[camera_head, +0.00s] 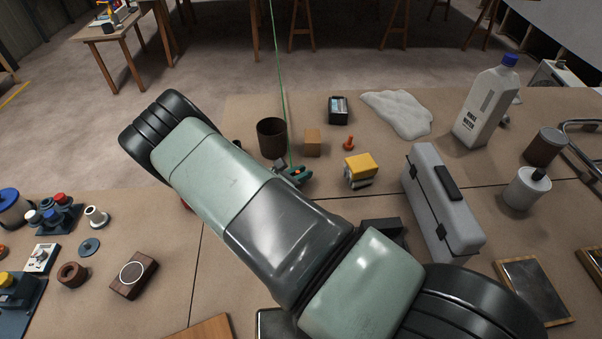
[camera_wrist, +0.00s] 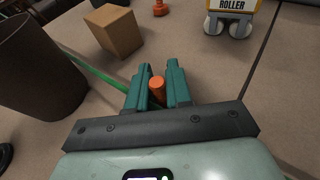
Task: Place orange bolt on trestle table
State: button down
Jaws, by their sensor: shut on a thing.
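My gripper (camera_head: 296,174) is low over the brown tabletop (camera_head: 380,203), between a dark cup and a yellow-topped roller. In the wrist view its teal fingers (camera_wrist: 157,88) are shut on an orange bolt (camera_wrist: 157,86), whose round orange end shows between them. The rest of the bolt is hidden by the fingers. A second, orange-red bolt-like piece (camera_head: 348,142) stands upright on the tabletop, apart from the gripper. It also shows at the top of the wrist view (camera_wrist: 160,8). A wooden table (camera_head: 112,36) stands far left; I cannot tell which table is the trestle table.
The dark cup (camera_head: 271,137) and a cardboard-coloured block (camera_head: 312,143) stand close beyond my gripper. The roller (camera_head: 360,169) and a grey toolbox (camera_head: 442,205) are to the right. A green line (camera_head: 276,60) runs to the gripper area.

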jog(key=shift+f, duration=0.1)
jog(key=c, duration=1)
grip_release()
jog(key=shift+c, duration=0.2)
jog(key=shift+s+a+r, duration=0.1)
jog(key=shift+a+r, duration=0.15)
jog(key=shift+a, duration=0.05)
jog(key=v, duration=1.1)
jog(key=shift+s+a+r, duration=0.1)
jog(key=shift+s+r, duration=0.05)
jog(key=shift+r, duration=0.05)
